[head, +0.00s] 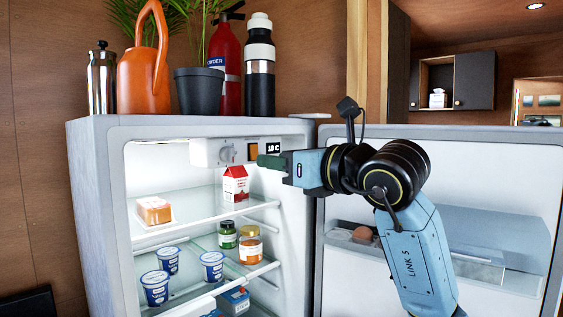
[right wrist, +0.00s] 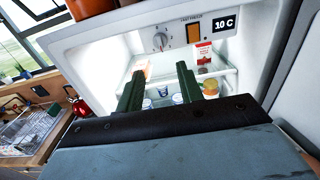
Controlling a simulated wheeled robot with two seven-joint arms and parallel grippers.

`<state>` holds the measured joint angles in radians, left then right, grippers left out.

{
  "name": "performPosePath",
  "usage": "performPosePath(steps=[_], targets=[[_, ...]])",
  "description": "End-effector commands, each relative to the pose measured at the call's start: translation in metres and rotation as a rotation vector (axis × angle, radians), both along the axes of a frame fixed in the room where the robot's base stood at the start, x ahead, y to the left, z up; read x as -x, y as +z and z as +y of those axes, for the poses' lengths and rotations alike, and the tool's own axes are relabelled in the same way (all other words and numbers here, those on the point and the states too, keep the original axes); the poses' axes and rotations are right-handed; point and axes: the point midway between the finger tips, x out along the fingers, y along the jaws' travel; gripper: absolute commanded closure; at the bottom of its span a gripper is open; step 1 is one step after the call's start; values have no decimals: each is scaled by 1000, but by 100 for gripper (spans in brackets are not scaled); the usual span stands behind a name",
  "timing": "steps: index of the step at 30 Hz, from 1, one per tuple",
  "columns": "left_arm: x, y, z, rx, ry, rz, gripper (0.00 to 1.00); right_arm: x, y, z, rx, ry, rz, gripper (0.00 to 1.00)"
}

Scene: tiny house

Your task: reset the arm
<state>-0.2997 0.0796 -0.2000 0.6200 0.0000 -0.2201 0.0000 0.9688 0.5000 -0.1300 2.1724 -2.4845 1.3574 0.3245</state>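My right arm (head: 412,250) comes up from the lower right in the head view, in front of the open fridge door. Its right gripper (head: 270,162) points left at the upper right of the fridge opening, near the control panel. In the right wrist view the two green fingers (right wrist: 158,85) stand apart with nothing between them, so it is open and empty. The fingers point into the lit fridge. My left gripper is not in view.
The fridge (head: 92,190) stands open, its door (head: 490,165) swung right behind my arm. Shelves hold a red-white carton (head: 235,184), jars (head: 250,245) and yogurt cups (head: 155,288). An orange watering can (head: 143,80), plant pot (head: 198,92), extinguisher (head: 226,60) and bottle (head: 260,70) stand on top.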

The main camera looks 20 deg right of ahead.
Motion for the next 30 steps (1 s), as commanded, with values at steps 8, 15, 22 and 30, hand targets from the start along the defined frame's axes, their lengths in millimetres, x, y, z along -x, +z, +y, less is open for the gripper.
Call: performPosePath(steps=[8, 15, 22, 30], targets=[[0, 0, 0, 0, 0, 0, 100, 0, 0, 0, 0, 1, -1, 63], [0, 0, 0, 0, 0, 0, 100, -22, -39, 18, -67, 119, 106, 63], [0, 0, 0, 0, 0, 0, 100, -65, -172, 63, -503, 439, 434, 63], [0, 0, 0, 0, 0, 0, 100, -88, -357, 52, -1323, 403, 727, 63]])
